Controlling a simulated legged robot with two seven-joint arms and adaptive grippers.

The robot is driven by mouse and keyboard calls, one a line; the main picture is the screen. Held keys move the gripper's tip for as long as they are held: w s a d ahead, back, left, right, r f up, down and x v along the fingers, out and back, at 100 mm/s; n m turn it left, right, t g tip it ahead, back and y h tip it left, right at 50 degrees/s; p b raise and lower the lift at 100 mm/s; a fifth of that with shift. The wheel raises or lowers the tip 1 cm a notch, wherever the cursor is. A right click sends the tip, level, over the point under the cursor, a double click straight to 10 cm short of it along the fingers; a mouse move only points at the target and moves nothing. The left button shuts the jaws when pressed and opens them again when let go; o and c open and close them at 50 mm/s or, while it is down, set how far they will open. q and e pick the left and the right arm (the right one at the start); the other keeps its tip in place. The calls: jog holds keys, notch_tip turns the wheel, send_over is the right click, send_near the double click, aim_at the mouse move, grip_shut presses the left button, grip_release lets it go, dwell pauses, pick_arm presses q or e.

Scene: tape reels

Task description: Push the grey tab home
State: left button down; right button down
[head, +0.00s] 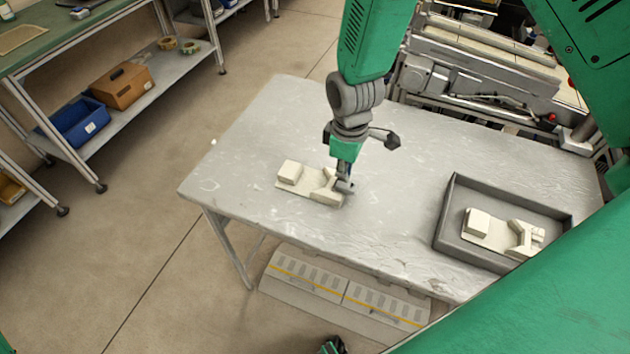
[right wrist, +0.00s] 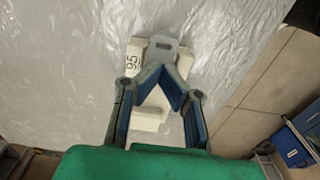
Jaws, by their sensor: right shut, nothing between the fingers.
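A white block fixture (head: 293,179) lies on the grey table, below and left of my right gripper (head: 344,186) in the head view. In the right wrist view the fixture (right wrist: 136,54) shows the number 95. The grey tab (right wrist: 165,50), with a slot near its outer end, sticks out past the fixture's end. My right gripper (right wrist: 162,70) is shut and empty, with its fingertips together at the tab's near part. The fingers hide part of the tab and fixture, and I cannot tell whether they touch. My left gripper is not clearly seen.
A dark grey tray (head: 446,222) on the table's right side holds a second white fixture (head: 482,228). The table (head: 270,125) is clear behind and left of the first fixture. Machinery (head: 480,75) stands behind the table, and shelves with a blue bin (head: 75,127) stand at left.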

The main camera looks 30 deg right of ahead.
jog(key=shift+f+b, duration=0.45)
jog(key=shift+f, duration=0.5)
dwell(0.3)
jog(key=shift+p, duration=0.35)
dwell(1.1)
jog(key=shift+r, duration=0.1)
notch_tip(320, 180, up, 7)
jog(key=p, duration=0.6)
dwell(0.3)
